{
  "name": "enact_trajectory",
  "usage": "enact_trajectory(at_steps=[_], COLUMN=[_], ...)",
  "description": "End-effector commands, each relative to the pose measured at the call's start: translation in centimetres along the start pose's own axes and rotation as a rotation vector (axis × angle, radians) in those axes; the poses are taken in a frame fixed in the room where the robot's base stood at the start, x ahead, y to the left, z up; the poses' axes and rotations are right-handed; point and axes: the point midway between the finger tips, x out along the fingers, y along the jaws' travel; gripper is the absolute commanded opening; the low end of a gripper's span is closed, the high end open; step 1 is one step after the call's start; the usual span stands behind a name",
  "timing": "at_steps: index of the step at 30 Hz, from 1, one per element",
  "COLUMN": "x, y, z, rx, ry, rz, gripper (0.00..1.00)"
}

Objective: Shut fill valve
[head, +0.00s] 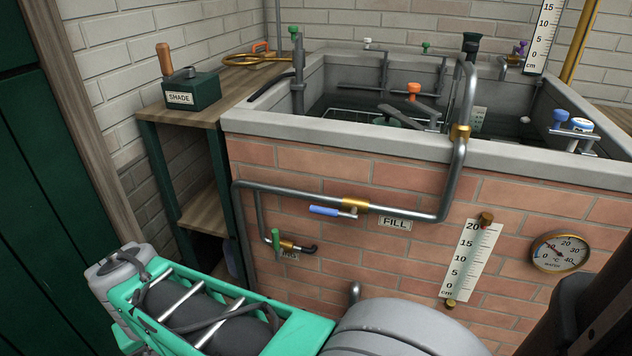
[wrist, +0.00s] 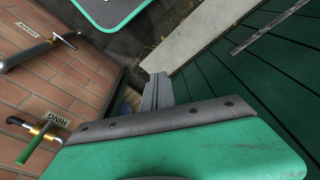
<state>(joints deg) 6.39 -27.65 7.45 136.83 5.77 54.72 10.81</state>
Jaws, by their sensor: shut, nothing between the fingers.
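The fill valve has a blue lever (head: 325,210) on a brass body (head: 355,204), set in the grey pipe on the brick front of the basin. Its lever points left, roughly in line with the pipe. The FILL label (head: 394,224) is just to the right and below. My gripper (wrist: 157,90) is shut and empty in the wrist view, pointing down past the brick wall's side toward the floor. It is apart from any valve. I cannot make out its fingers in the head view, and the blue lever does not show in the wrist view.
A green-handled valve (head: 276,241) sits lower left; its RING label (wrist: 57,121) reads in the wrist view. Another pipe handle (wrist: 65,40) lies beyond it. A wooden shelf (head: 205,205) stands left of the basin. A scale (head: 471,260) and dial (head: 560,251) are right on the bricks.

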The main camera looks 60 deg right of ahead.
Motion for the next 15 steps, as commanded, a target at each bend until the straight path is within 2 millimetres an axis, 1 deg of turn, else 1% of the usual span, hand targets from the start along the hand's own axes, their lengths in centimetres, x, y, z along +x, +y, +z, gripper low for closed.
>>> enact_trajectory(at_steps=[1,2,3,5,6,8,9,12,15], x=[-5.4,-7.3,-10.1,-14.0,-16.5,-20.2,-22.5,-27.1,-29.8], y=[3.0,5.0,8.0,12.6,15.6,19.9,22.7,28.2,31.7], z=[-2.7,-3.9,-5.4,-7.0,-7.7,-8.2,-8.2,-7.4,-6.3], rx=[0.204,0.347,0.55,0.864,1.072,1.383,1.583,2.022,2.329], ry=[-0.003,-0.006,-0.006,-0.004,0.0,0.011,0.022,0.054,0.086], rz=[0.046,0.078,0.122,0.189,0.232,0.298,0.34,0.435,0.504], gripper=[0.0,0.0,0.0,0.0,0.0,0.0,0.0,0.0,0.0])
